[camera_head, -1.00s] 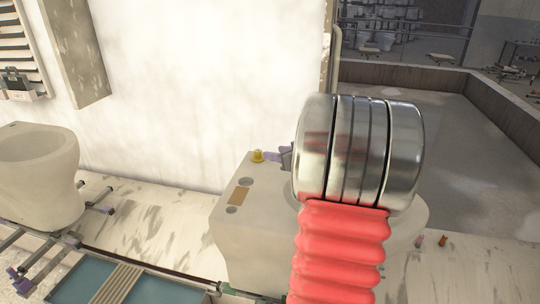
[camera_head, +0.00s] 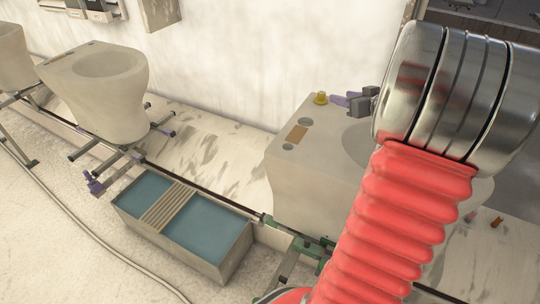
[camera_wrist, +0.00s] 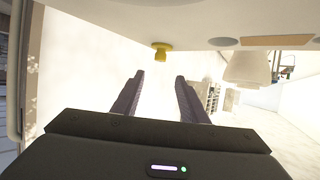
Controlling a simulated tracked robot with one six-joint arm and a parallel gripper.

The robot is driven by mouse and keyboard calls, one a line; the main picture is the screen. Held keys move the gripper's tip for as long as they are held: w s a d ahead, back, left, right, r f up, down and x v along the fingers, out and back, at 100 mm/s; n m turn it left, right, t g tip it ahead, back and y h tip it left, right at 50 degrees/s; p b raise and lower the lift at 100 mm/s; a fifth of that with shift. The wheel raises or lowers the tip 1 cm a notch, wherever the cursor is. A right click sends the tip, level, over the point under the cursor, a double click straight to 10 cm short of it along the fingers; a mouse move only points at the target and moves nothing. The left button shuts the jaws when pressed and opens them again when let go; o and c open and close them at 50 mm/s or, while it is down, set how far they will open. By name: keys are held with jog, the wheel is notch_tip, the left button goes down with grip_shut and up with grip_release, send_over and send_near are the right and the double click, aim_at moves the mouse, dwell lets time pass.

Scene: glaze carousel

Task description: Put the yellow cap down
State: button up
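The yellow cap (camera_head: 320,98) stands on the top of a pale ceramic piece (camera_head: 285,165), near its back left corner. My gripper (camera_head: 337,100) is just to the right of the cap, with its purple fingers pointing towards it. The wrist view appears upside down and shows the yellow cap (camera_wrist: 161,52) on the ceramic surface, beyond the fingertips. There my gripper (camera_wrist: 159,77) is open, with two dark purple fingers apart and nothing between them. My red sleeved arm hides the right part of the ceramic piece.
The ceramic top has dark round holes and a brown rectangular patch (camera_head: 298,133). A trough of blue-green liquid (camera_head: 210,228) lies in front. Another ceramic bowl (camera_head: 105,95) stands on the rail line at left. A white wall (camera_head: 260,50) rises close behind.

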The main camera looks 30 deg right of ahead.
jog(key=shift+w+a+r, duration=0.2)
jog(key=shift+w+r, duration=0.05)
jog(key=shift+r, duration=0.05)
jog(key=w+a+r+h, duration=0.3)
jog(key=w+a+r, duration=0.1)
jog(key=a+r, duration=0.3)
jog(key=s+a+r+m+g+h, duration=0.1)
jog(key=a+r+g, duration=0.1)
jog(key=a, duration=0.8)
jog(key=s+a+f+n+g+y, duration=0.1)
jog(key=s+a+f+y, duration=0.1)
jog(key=s+a, duration=0.4)
jog(key=s+a+f+n+g+y, duration=0.1)
jog(key=s+a+f, duration=0.3)
jog(key=a, duration=0.9)
jog(key=s+a+f+n+g+y, duration=0.1)
jog(key=s+a+f+g+y, duration=0.2)
jog(key=s+a, duration=0.5)
jog(key=a+y, duration=0.1)
jog(key=a, duration=0.1)
jog(key=shift+a+f+n, duration=0.25)
jog(key=shift+a+n, duration=0.05)
jog(key=shift+s+r, duration=0.1)
jog(key=shift+s, duration=0.15)
